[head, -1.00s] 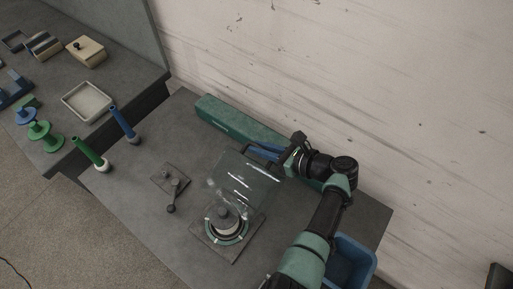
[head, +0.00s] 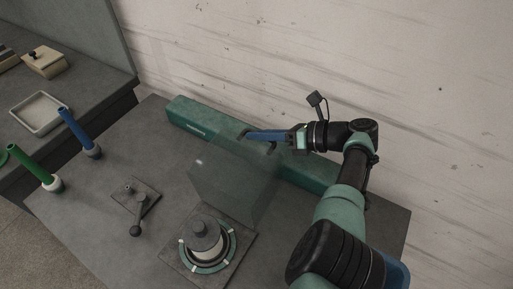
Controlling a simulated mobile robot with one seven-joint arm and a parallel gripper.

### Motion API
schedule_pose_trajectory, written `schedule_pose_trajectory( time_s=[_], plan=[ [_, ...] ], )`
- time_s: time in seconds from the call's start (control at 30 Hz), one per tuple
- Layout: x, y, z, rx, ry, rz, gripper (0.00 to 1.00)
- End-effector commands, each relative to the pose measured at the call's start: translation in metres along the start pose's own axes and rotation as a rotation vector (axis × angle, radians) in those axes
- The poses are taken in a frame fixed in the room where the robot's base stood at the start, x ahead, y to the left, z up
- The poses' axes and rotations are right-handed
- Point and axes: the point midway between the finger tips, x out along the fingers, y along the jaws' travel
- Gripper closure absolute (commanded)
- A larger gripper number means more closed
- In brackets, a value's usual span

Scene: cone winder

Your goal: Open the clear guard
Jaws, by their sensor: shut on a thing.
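The clear guard (head: 232,188) is a see-through panel, swung up and standing steeply behind the round winder head (head: 205,238) on its square base plate. A dark handle (head: 271,147) shows at the guard's top edge. My gripper (head: 252,136), with blue fingers, comes in from the right and is shut on this handle. The fingers partly hide the handle, so the exact grip is hard to see. The winder head, with a grey cap and a green ring, is uncovered from above.
A long green housing (head: 200,120) lies along the wall behind the guard. A crank lever (head: 138,212) on a plate, a blue spindle (head: 76,128) and a green spindle (head: 32,165) stand to the left. A blue bin (head: 398,275) is partly hidden behind my arm.

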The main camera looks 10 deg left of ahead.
Motion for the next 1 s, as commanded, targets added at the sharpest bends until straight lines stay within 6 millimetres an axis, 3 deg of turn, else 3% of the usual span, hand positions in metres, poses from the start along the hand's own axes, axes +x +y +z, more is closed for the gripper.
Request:
schedule_pose_trajectory(
  time_s=[0.03, 0.4, 1.0],
  plan=[
    [0.004, -0.008, -0.009, 0.017, 0.002, 0.009, 1.00],
    [0.007, -0.027, -0.016, 0.030, 0.005, 0.013, 1.00],
    [0.006, -0.032, -0.016, 0.031, 0.006, 0.014, 1.00]
  ],
)
